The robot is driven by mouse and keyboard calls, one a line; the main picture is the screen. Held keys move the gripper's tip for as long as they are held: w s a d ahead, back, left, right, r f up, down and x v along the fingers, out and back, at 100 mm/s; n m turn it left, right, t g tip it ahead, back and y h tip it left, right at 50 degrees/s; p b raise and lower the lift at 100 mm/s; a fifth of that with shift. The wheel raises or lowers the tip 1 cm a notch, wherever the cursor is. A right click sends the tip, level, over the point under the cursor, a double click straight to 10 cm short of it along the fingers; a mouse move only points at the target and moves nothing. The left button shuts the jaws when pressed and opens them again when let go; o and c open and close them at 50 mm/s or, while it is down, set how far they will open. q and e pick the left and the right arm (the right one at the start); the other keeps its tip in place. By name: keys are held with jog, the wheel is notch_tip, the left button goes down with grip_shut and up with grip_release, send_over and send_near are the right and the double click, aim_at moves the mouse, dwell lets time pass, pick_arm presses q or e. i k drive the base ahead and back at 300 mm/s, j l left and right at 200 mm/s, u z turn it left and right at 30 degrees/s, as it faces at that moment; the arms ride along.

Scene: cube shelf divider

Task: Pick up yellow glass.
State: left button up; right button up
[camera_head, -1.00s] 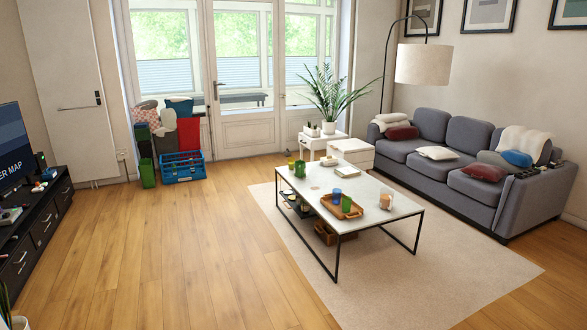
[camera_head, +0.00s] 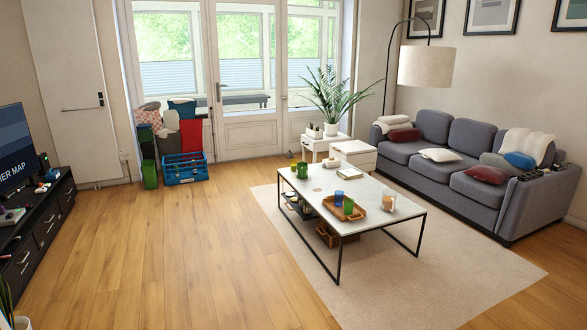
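A small yellow glass (camera_head: 293,165) seems to stand at the far left corner of the white coffee table (camera_head: 372,221), partly beside a green glass (camera_head: 302,170). It is small and hard to make out. A blue glass (camera_head: 339,198) and another green glass (camera_head: 348,206) stand in a wooden tray (camera_head: 362,216) on the table. Neither of my grippers is in view.
A glass candle holder (camera_head: 388,202) stands on the tabletop. The grey sofa (camera_head: 455,165) is behind right, a black media cabinet (camera_head: 42,227) at the left. A blue crate (camera_head: 185,169) stands by the windows. Wooden floor left of the rug (camera_head: 430,285) is clear.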

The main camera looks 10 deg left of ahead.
aim_at(294, 163)
jog(key=i+j+u, duration=0.25)
jog(key=i, duration=0.45)
jog(key=i+u, duration=0.3)
jog(key=i, duration=1.55)
jog(key=i+z, duration=0.1)
jog(key=i, duration=1.05)
jog(key=i+j, duration=0.15)
jog(key=i, duration=1.05)
